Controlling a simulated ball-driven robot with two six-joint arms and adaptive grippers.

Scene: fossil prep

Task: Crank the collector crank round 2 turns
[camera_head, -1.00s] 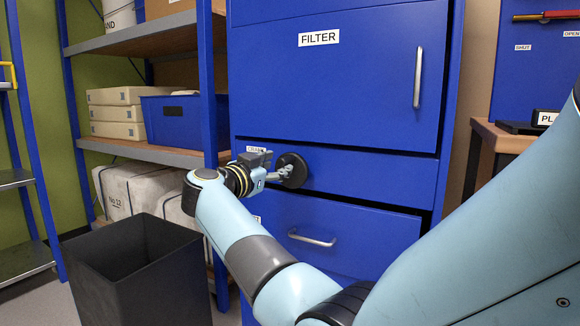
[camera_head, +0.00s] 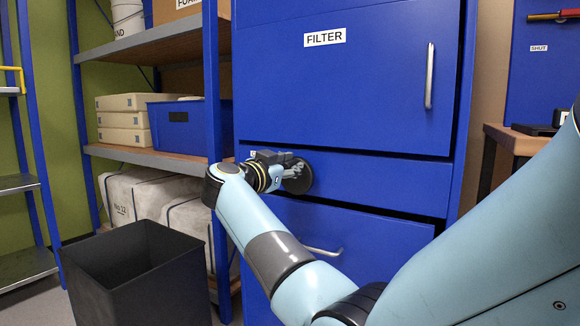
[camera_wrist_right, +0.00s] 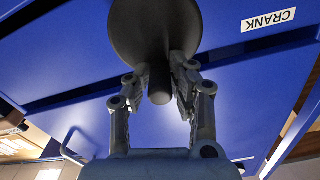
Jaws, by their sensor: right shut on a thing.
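The collector crank is a dark round disc (camera_head: 303,180) on the front of the blue filter cabinet (camera_head: 380,90). In the right wrist view the disc (camera_wrist_right: 155,28) has a short dark handle (camera_wrist_right: 160,88) standing out from it. My right gripper (camera_head: 294,170) is at the disc, and its fingers partly cover it. In the wrist view the fingers (camera_wrist_right: 160,76) are on either side of the handle, shut on it. A CRANK label (camera_wrist_right: 268,19) is on the panel beside the disc. My left gripper is not in view.
A drawer handle (camera_head: 322,250) is below the crank, partly behind my right arm. A black open bin (camera_head: 140,290) stands on the floor at left. Shelving with a blue crate (camera_head: 185,125) and white boxes (camera_head: 122,118) is left of the cabinet. A wooden bench (camera_head: 515,140) is at right.

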